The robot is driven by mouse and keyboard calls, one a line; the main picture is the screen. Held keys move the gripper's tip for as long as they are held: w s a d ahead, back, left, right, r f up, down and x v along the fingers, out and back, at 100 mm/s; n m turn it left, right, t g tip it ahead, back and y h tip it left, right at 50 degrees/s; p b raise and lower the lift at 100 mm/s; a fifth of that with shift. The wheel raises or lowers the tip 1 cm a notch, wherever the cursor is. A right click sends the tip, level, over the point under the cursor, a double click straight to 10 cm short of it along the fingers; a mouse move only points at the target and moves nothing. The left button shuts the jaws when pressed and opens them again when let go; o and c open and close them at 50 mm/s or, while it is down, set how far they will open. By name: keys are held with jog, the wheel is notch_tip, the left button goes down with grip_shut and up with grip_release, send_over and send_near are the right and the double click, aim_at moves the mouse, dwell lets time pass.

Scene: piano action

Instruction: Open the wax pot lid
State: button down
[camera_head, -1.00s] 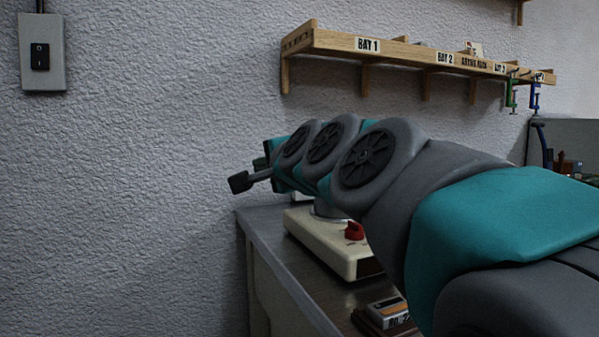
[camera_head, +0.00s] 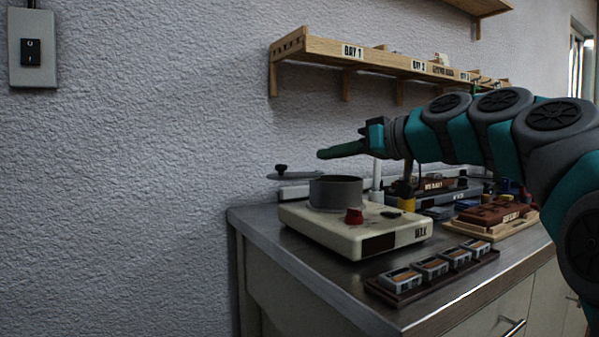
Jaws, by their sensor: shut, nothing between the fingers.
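The wax pot (camera_head: 335,193) is a grey round cup set in a cream base (camera_head: 375,234) marked WAX with a red knob (camera_head: 354,216). Its rim looks uncovered. The lid (camera_head: 300,176) is a thin grey disc with a dark knob, seen edge-on above and to the left of the pot, apparently swung off the cup. My gripper (camera_head: 320,154) points left, above the pot and a little above the lid, seemingly apart from both. It is shut and empty. Part of the lid's support is hard to make out.
A tray (camera_head: 398,298) of several small labelled blocks lies at the front of the metal bench (camera_head: 275,232). Brown blocks (camera_head: 492,213) and other tools crowd the right behind my arm. A wooden shelf (camera_head: 400,64) hangs above.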

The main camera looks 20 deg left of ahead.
aim_at(290, 178)
jog(key=d+n, duration=0.1)
jog(key=d, duration=0.1)
jog(key=d+n, duration=0.1)
jog(key=shift+w+d+f+n+g, duration=0.1)
jog(key=shift+w+d+n+g, duration=0.05)
jog(key=shift+d+n+g, duration=0.2)
jog(key=p+x, duration=0.1)
jog(key=x, duration=0.6)
jog(key=p+x, duration=0.1)
jog(key=x, duration=0.6)
jog(key=shift+r, duration=0.25)
jog(key=shift+a+m+t+h+b, duration=0.3)
jog(key=shift+a+m+t, duration=0.35)
jog(key=shift+t, duration=0.3)
jog(key=a+m+t+h, duration=0.1)
jog(key=w+a+m+t+h+p, duration=0.1)
jog(key=t, duration=0.1)
jog(key=shift+w+a+m+h, duration=0.25)
jog(key=shift+a+m+h, duration=0.05)
jog(key=shift+m, duration=0.1)
jog(key=shift+w+a, duration=0.4)
jog(key=shift+a, duration=0.1)
